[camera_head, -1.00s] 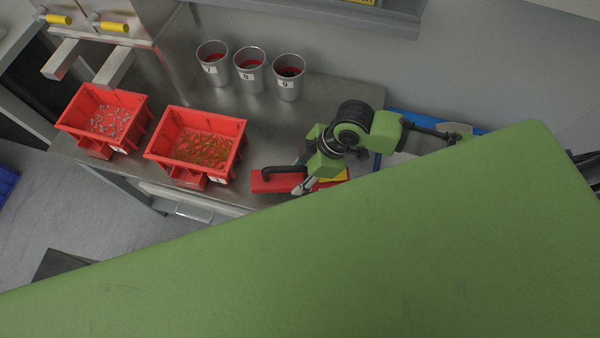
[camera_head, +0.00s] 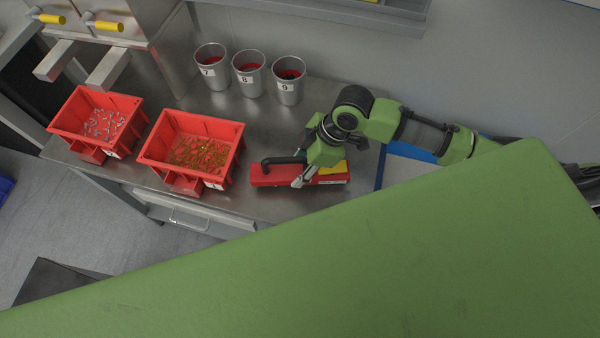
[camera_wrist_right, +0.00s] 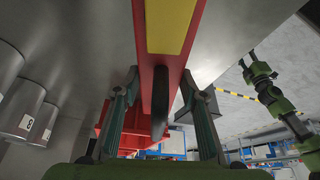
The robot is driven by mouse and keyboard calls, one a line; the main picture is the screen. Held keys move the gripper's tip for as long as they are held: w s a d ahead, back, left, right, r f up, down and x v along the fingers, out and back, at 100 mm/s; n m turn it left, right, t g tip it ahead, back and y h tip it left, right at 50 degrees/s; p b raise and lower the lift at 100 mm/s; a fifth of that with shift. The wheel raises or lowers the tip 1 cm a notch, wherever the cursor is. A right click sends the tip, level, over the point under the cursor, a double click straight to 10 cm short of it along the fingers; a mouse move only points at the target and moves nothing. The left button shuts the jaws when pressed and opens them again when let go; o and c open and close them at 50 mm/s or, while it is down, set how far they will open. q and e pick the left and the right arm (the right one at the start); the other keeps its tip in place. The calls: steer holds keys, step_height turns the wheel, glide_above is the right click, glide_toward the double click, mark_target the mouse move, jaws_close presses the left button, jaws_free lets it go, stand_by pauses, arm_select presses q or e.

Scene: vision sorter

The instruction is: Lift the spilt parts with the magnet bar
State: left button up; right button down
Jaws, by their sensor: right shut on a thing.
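The magnet bar (camera_head: 268,175) is red with a yellow patch and a black handle (camera_head: 280,160). It is at the bench front, right of the red bins. My right gripper (camera_head: 303,175) is over it from the right. In the right wrist view the bar (camera_wrist_right: 150,70) runs between the two fingers of this gripper (camera_wrist_right: 163,118), which is shut on it. I cannot tell whether the bar touches the bench. No loose spilt parts show on the visible bench top.
A red bin with silvery parts (camera_head: 66,118) and a red bin with brass-coloured parts (camera_head: 150,152) stand left on the steel bench (camera_head: 265,208). Metal cups marked 7 (camera_head: 213,84), 8 (camera_head: 250,88) and 9 (camera_head: 288,97) stand behind. My green body hides the lower right.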

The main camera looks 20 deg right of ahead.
mark_target(299, 166)
steer(key=shift+w+d+r+b, duration=0.1)
steer(key=shift+w+d+b, duration=0.2)
steer(key=shift+w+b, duration=0.55)
steer(key=shift+w+d+f+b, duration=0.1)
steer(key=shift+w+d+b, duration=0.25)
steer(key=shift+w, duration=0.8)
steer(key=shift+w+d+r+b, duration=0.1)
steer(key=shift+w+d+b, duration=0.1)
steer(key=shift+w+b, duration=0.65)
steer(key=shift+r+p, duration=0.15)
steer(key=shift+p, duration=0.25)
steer(key=shift+s+a+p, duration=0.25)
steer(key=shift+s+p, duration=0.25)
steer(key=shift+s, duration=0.25)
steer(key=shift+s+a+p, duration=0.25)
steer(key=shift+s+p, duration=0.25)
steer(key=shift+s, duration=0.3)
steer(key=shift+s+a+p, duration=0.25)
steer(key=shift+s+p, duration=0.25)
steer(key=shift+s, duration=0.25)
steer(key=shift+r+p, duration=3.4)
steer(key=shift+p, duration=0.5)
